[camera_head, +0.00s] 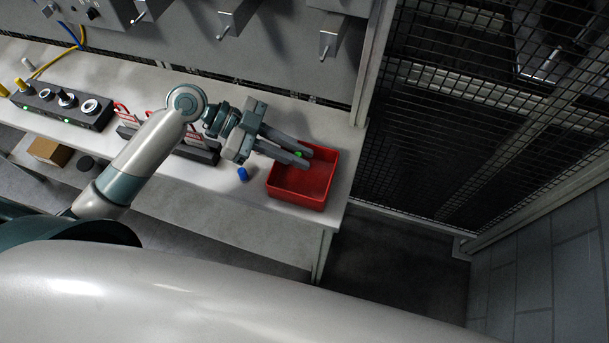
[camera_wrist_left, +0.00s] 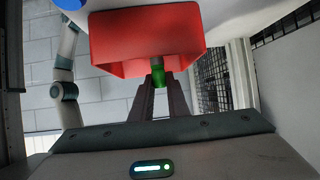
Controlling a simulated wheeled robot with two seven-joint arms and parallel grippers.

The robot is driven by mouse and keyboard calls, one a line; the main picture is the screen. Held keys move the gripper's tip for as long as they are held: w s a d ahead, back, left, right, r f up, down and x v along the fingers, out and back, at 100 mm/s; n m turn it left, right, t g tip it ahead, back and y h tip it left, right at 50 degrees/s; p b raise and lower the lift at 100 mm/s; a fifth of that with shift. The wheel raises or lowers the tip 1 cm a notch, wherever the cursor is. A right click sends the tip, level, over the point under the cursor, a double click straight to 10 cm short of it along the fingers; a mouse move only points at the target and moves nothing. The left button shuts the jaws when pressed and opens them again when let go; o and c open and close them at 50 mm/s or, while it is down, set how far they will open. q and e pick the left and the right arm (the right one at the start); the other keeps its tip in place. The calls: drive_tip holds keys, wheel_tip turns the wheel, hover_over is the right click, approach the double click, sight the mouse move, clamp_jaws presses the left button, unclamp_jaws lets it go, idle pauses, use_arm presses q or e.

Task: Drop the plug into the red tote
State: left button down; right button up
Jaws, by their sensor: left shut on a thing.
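The red tote (camera_head: 318,195) sits at the right end of the bench. It also shows in the left wrist view (camera_wrist_left: 110,42). My left gripper (camera_head: 304,157) reaches in from the left, its fingertips over the tote's inside near its left side. It is shut on a small green plug (camera_head: 298,154), which shows between the fingertips in the left wrist view (camera_wrist_left: 159,76). The fingers hide part of the plug. The plug's height above the tote floor is hard to tell. My right gripper is not seen.
A blue cylinder (camera_head: 243,174) stands on the bench just left of the tote. A dark panel with round knobs (camera_head: 66,100) and racks with red padlock-like items (camera_head: 128,118) lie further left. A mesh fence (camera_head: 460,90) stands to the right.

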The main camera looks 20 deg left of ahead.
use_arm(q)
drive_tip(key=c, duration=1.6)
unclamp_jaws()
drive_tip(key=shift+c, duration=0.2)
drive_tip(key=shift+r, duration=0.2)
drive_tip(key=shift+r+b, duration=0.5)
drive_tip(key=shift+r, duration=0.1)
wheel_tip(320, 180, up, 2)
drive_tip(key=shift+r+b, duration=0.2)
drive_tip(key=shift+b, duration=0.4)
drive_tip(key=s+d+r+b, duration=0.2)
drive_tip(key=d+r, duration=0.5)
drive_tip(key=d, duration=0.4)
drive_tip(key=shift+s+d, duration=0.15)
drive_tip(key=shift+s, duration=0.35)
